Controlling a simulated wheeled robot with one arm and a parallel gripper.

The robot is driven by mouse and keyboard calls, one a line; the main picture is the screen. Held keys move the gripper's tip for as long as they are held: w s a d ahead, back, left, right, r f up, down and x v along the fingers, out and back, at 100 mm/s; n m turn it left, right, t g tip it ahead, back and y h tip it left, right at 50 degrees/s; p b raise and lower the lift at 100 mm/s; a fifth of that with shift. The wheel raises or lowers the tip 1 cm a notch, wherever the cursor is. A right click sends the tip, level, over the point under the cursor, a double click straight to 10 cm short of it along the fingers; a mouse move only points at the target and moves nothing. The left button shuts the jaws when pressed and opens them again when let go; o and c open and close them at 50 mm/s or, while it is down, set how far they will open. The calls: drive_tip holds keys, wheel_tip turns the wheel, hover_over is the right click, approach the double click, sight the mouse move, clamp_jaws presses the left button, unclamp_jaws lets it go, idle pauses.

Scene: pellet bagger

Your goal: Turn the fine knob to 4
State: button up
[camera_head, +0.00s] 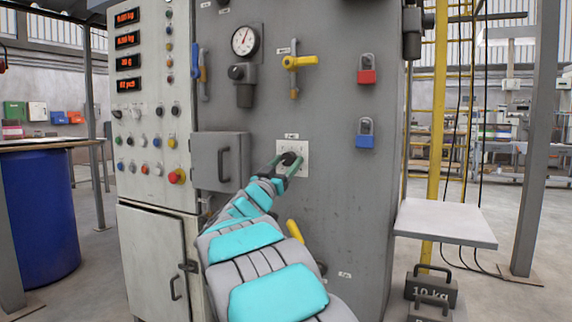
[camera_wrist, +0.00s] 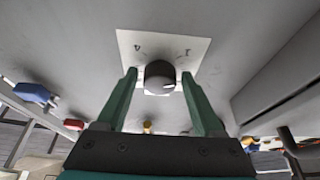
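The fine knob (camera_head: 290,158) is a dark round knob on a white square plate (camera_head: 304,148) on the grey panel. In the wrist view, the knob (camera_wrist: 160,73) sits between my two green fingertips, and small dark marks show on the plate (camera_wrist: 200,45). A pale mark shows on the knob's lower right there. The digits are too small to read surely. My gripper (camera_head: 283,164) is at the knob with one finger on each side. In the wrist view, my gripper (camera_wrist: 159,77) is open, with narrow gaps between the fingers and the knob.
A grey box with a handle (camera_head: 220,160) juts out left of the knob. A red padlock (camera_head: 366,70) and a blue padlock (camera_head: 365,134) hang to the right. A yellow valve handle (camera_head: 300,62) and a gauge (camera_head: 245,40) are above. A shelf (camera_head: 446,221) stands at right.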

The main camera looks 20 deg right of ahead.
clamp_jaws()
idle(0.3)
drive_tip(key=shift+m, duration=0.3)
